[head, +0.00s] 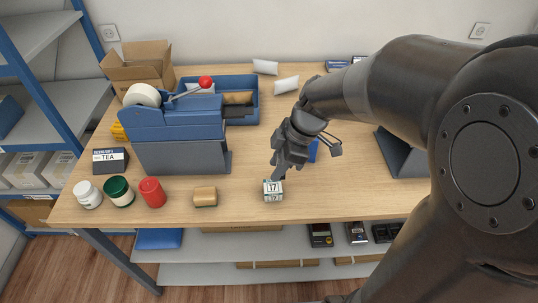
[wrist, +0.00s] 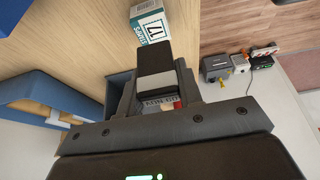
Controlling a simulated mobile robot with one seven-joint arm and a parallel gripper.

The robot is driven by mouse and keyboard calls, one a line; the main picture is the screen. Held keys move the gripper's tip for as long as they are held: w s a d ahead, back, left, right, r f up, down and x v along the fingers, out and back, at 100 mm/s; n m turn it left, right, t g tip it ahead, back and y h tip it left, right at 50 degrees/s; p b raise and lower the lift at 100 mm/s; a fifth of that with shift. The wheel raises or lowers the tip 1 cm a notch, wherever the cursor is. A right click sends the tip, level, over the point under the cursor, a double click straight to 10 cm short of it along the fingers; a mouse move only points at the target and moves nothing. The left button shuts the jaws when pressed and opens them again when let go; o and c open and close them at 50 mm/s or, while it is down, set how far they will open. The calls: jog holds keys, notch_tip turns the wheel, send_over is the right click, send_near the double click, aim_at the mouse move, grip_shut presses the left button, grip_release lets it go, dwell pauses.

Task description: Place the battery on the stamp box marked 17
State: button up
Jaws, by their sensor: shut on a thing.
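The stamp box marked 17 (head: 273,196) is a small white and green box near the counter's front edge in the head view. It also shows in the wrist view (wrist: 149,28), just beyond the held thing. My gripper (head: 279,170) points down, close above and behind the box. In the wrist view my gripper (wrist: 154,82) is shut on a dark block, which I take to be the battery (wrist: 155,58). Part of a printed label shows below it. In the head view the battery is hard to tell from the dark fingers. I cannot tell whether it touches the box.
A tan block (head: 205,197) and a red jar (head: 152,192) stand left of the box, with a green-lidded jar (head: 119,191) farther left. A blue tape dispenser (head: 165,125) and a blue tray (head: 245,84) are behind. The counter between the tan block and box is clear.

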jog(key=shift+w+a+f, duration=0.25)
jog(key=shift+a+f, duration=0.25)
jog(key=shift+a, duration=0.35)
jog(key=shift+f, duration=2.05)
jog(key=o, duration=1)
jog(key=shift+f, duration=0.1)
